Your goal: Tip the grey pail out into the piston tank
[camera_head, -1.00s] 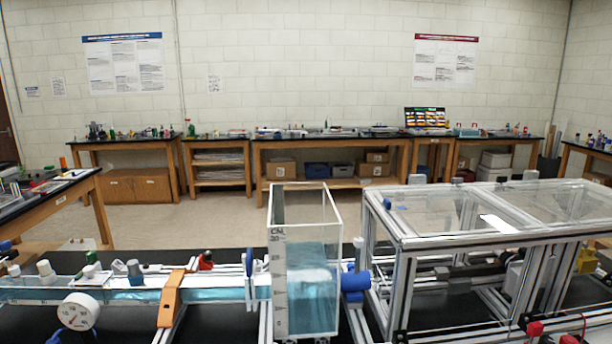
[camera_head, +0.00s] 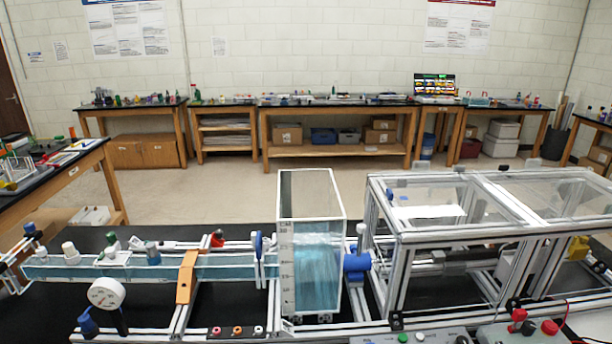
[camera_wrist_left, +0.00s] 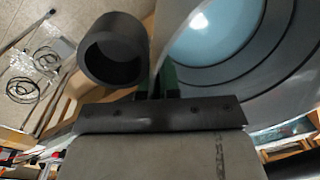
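The piston tank (camera_head: 312,242) is a clear upright box near the middle of the head view, with an open top, a centimetre scale and blue water in its lower part. The grey pail (camera_wrist_left: 283,70) fills the right of the left wrist view, cut off by the frame, with a pale blue surface inside its ringed wall. My left gripper (camera_wrist_left: 158,84) has its green-padded fingers close together on the pail's thin edge. A dark grey hollow cylinder (camera_wrist_left: 113,50) is beside the fingers. Neither gripper nor the pail shows in the head view.
A water channel with a round gauge (camera_head: 106,293) and an orange clamp (camera_head: 186,277) runs left of the tank. A blue fitting (camera_head: 356,262) and an aluminium frame with clear panels (camera_head: 455,212) stand to its right. Open floor lies behind the bench.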

